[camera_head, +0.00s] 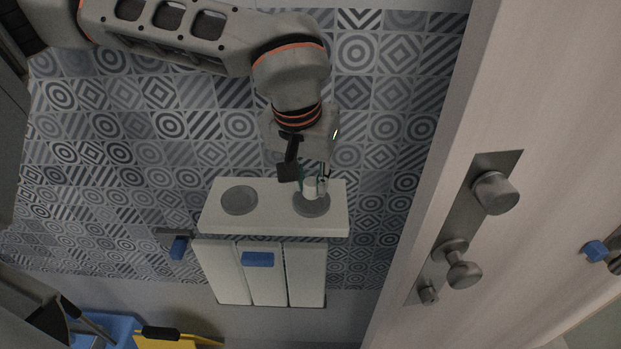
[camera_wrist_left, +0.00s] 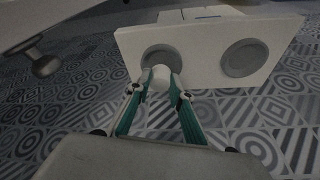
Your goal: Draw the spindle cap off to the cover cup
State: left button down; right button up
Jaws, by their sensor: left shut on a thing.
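A small white cap (camera_head: 311,188), which looks like the spindle cap, is between the fingertips of my left gripper (camera_head: 314,181). The gripper is shut on it, and the cap (camera_wrist_left: 160,78) also shows between the green-sided fingers in the left wrist view. The cap is over or at the right grey round disc (camera_head: 311,207) on a white shelf top (camera_head: 275,218); I cannot tell whether it touches. A second grey round disc (camera_head: 239,200) is on the left of the shelf and is empty. I cannot tell which disc is the cover cup. My right gripper is out of view.
A white panelled cabinet front (camera_head: 230,275) with a blue handle (camera_head: 258,259) is below the shelf. Blue and yellow bins (camera_head: 165,338) are at the lower left.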

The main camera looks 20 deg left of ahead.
pick_arm(q)
jog(key=shift+f+b, duration=0.65)
jog(key=shift+f, duration=0.35)
jog(key=shift+f, duration=0.25)
jog(key=c, duration=1.7)
grip_release()
jog(key=shift+r, duration=0.1)
jog(key=p+v, duration=0.1)
jog(key=v, duration=0.4)
jog(key=p+v, duration=0.1)
jog(key=v, duration=0.4)
jog(key=w+p+v, duration=0.1)
jog(key=p+v, duration=0.1)
jog(key=v, duration=0.4)
jog(key=shift+d+r, duration=0.1)
